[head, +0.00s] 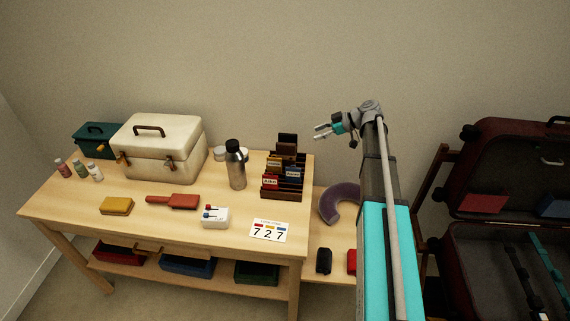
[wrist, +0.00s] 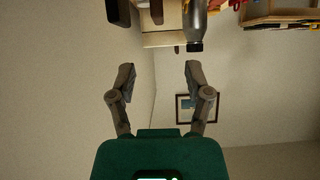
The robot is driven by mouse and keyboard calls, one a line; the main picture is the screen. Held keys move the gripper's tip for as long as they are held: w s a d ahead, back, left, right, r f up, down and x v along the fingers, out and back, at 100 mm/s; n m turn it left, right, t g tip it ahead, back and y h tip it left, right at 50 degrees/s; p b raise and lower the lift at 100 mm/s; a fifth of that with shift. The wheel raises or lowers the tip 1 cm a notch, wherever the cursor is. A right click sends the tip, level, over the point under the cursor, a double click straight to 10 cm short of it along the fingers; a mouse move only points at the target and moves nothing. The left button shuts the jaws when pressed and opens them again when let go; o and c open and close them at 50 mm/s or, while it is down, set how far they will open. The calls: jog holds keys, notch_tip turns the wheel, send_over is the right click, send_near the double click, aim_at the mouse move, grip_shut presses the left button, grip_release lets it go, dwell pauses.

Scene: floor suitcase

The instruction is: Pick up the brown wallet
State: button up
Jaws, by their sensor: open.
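A small dark brown upright piece (head: 287,141) stands at the back of a dark wooden slotted rack (head: 283,192) at the table's right end. It may be the brown wallet, but I cannot tell for sure. The rack also holds several red, blue and dark booklets or cards. My gripper (head: 322,130) is open and empty, in the air to the right of the rack and above it. In the wrist view my gripper (wrist: 160,78) shows its two fingers apart with nothing between them.
A metal bottle (head: 237,168) stands left of the rack; it also shows in the wrist view (wrist: 195,20). A cream case (head: 160,155) is farther left. A purple neck pillow (head: 340,203) lies right of the table. An open suitcase (head: 485,235) is at the far right.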

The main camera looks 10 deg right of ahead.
aim_at(288, 143)
jog(key=shift+w+d, duration=0.1)
jog(key=shift+d, duration=0.05)
jog(key=shift+b+x, duration=2.05)
jog(key=shift+x, duration=2.3)
